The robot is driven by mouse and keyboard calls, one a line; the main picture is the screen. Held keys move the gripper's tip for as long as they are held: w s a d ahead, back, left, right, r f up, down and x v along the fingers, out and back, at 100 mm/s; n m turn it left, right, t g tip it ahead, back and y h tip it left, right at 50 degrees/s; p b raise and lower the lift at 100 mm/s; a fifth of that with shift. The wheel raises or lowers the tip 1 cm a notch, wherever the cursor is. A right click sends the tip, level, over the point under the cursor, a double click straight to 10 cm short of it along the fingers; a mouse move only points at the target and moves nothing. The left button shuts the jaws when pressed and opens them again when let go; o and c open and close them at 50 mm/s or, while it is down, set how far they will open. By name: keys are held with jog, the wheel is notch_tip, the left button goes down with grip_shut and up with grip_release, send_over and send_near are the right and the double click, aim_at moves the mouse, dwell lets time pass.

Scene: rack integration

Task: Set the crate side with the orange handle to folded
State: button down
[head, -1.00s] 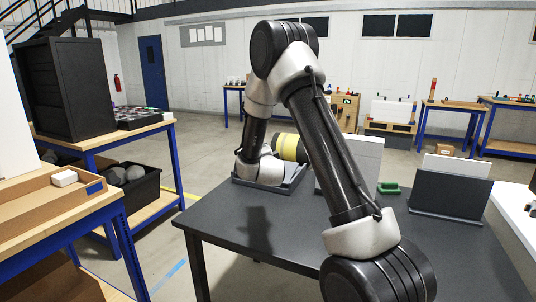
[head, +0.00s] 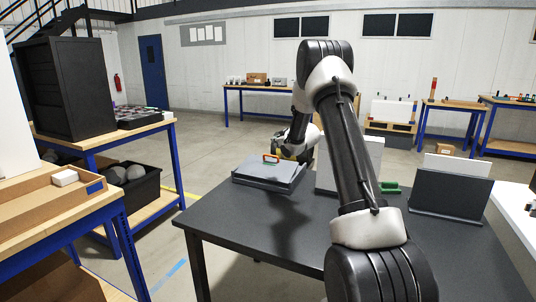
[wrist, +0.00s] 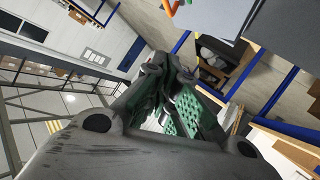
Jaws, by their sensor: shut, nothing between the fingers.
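The grey crate (head: 250,183) stands on the dark table. Its side with the orange handle (head: 271,158) lies down almost flat across the top, with the handle facing up. The orange handle and part of the grey panel (wrist: 214,17) also show at the top edge of the wrist view. My gripper (wrist: 168,72) is shut and empty, its green-padded fingers drawn together. In the head view it is above and behind the crate's right side, partly hidden by my arm, apart from the handle.
A light upright panel (head: 367,155) stands right of the crate, partly behind my arm. A green handle (head: 390,187) and a dark upright panel (head: 450,194) are further right. The table's front left (head: 235,222) is clear. A wooden bench (head: 75,200) stands at left.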

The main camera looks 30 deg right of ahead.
jog(key=n, duration=0.4)
jog(key=n+g, duration=0.1)
jog(key=n, duration=0.2)
send_over(270, 163)
jog(key=s+a, duration=0.2)
notch_tip(270, 163, down, 8)
jog(key=shift+a+f, duration=0.1)
jog(key=shift+w+d+f, duration=0.2)
jog(key=shift+w+f, duration=0.05)
jog(key=shift+f, duration=0.05)
jog(key=shift+w+d+f, duration=0.35)
jog(key=shift+d+f, duration=0.1)
jog(key=shift+f, duration=0.2)
jog(key=shift+w+d+f, duration=0.35)
jog(key=shift+d+f, duration=0.05)
jog(key=shift+f, duration=0.25)
